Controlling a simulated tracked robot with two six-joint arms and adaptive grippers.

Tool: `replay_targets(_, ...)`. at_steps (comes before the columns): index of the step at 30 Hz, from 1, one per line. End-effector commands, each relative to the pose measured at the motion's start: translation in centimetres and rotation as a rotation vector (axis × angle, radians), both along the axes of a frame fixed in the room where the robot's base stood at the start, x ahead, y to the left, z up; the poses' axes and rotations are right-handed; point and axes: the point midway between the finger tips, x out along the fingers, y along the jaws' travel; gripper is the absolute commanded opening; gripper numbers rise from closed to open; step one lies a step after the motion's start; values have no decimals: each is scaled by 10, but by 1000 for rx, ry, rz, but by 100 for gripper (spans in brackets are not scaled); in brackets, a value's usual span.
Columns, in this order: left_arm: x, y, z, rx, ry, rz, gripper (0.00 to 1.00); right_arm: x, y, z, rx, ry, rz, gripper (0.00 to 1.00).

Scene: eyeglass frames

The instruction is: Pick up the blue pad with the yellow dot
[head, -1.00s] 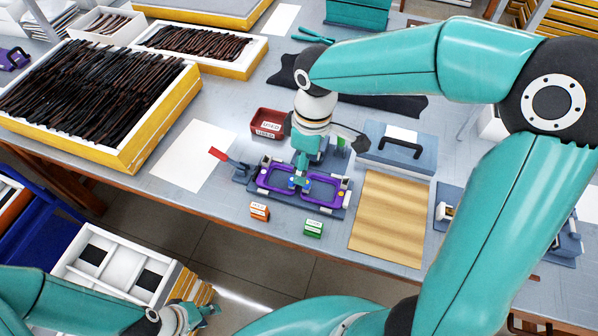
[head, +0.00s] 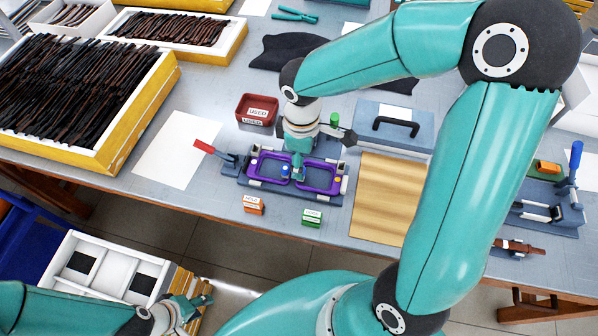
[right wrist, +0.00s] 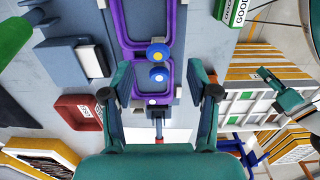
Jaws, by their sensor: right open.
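In the right wrist view two round blue pads lie close together at the middle of the purple eyeglass frame (right wrist: 119,30). The upper blue pad (right wrist: 158,53) carries a yellow dot; the lower blue pad (right wrist: 159,75) carries a paler dot. In the head view a blue pad (head: 285,171) shows beside my right gripper (head: 297,174), which partly hides that area. My right gripper (right wrist: 160,84) is open and empty, its fingers on either side of the pads, apart from them. My left gripper (head: 203,298) hangs low at the front; its finger gap is unclear.
The purple frame sits in a grey fixture (head: 265,188) with a red lever (head: 204,146). A red tray (head: 257,109) stands behind it, orange (head: 253,205) and green (head: 312,217) blocks in front.

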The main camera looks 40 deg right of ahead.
Motion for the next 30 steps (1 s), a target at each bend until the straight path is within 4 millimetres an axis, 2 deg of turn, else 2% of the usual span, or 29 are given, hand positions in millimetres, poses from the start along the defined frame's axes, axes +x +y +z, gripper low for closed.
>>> replay_targets(5,0,0,1,0,0,0,40,0,-1,-14,0,5,0,59)
replay_targets(12,0,0,1,0,0,0,40,0,-3,-47,0,4,-1,59)
replay_targets(21,0,0,1,0,0,0,40,1,-2,-53,0,0,-1,59)
replay_targets(23,0,0,1,0,0,0,40,1,-3,-53,0,0,-1,52)
replay_targets(30,0,0,1,0,0,0,40,1,-3,-53,0,0,-1,12)
